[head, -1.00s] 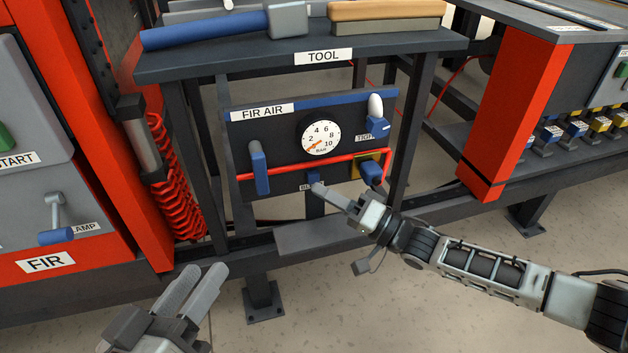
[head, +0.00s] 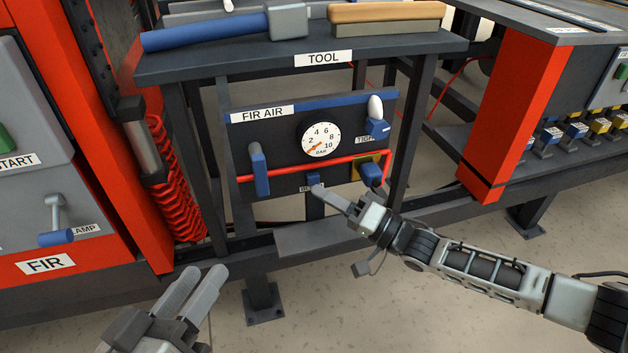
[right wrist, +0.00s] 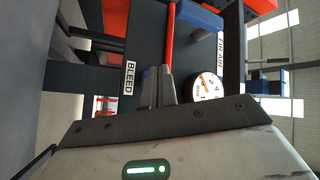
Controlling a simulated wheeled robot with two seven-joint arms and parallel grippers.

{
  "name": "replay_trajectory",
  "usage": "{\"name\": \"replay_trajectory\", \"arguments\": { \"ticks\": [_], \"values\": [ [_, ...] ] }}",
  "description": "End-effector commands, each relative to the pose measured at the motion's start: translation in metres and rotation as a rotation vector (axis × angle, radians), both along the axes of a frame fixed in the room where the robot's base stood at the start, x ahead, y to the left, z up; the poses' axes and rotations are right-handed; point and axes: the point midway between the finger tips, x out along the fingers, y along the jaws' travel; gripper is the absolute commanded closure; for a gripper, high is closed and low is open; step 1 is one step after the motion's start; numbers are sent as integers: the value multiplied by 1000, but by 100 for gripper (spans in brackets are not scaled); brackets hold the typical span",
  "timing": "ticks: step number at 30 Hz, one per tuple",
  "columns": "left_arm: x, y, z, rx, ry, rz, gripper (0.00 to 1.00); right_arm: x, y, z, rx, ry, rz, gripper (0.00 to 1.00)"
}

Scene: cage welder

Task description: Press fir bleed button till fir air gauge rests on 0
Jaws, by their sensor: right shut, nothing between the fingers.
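The FIR AIR panel (head: 285,185) hangs under the tool shelf. Its round white gauge (head: 320,139) has an orange needle pointing to the lower left, below the 2; no 0 mark is legible. The gauge also shows in the right wrist view (right wrist: 206,86). The blue bleed button (head: 313,178) sits at the panel's lower edge, partly hidden by my right gripper (head: 318,189). That gripper is shut and empty, its tips at the button; contact cannot be told. In the right wrist view the tips (right wrist: 164,72) overlap blue beside the BLEED label.
A blue lever (head: 258,168) is left of the gauge. A blue knob (head: 371,174) on a yellow plate and a blue switch (head: 378,127) are at right. A red pipe (head: 300,169) crosses the panel. The shelf (head: 290,58) above holds a blue-handled hammer and a brush.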

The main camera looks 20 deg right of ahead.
Motion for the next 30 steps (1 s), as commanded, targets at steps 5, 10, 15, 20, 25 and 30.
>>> {"name": "replay_trajectory", "arguments": {
  "ticks": [5, 10, 15, 20, 25, 30],
  "values": [
    [0, 0, 0, 0, 0, 0, 64, 0, 0, 0, 0, 0, 0, 100],
    [0, 0, 0, 0, 1, 0, 64, 0, 0, 0, 0, 0, 0, 100],
    [0, 0, 0, 0, 1, 0, 64, 0, 0, 0, 0, 0, 0, 100],
    [0, 0, 0, 0, 1, 0, 64, 0, 0, 0, 0, 0, 0, 100],
    [0, 0, -2, 0, 1, 0, 64, 2, 0, 0, -1, -1, 0, 100],
    [0, 0, -5, 0, 1, 0, 64, 8, 0, -1, -1, 0, -1, 100]
  ]
}}
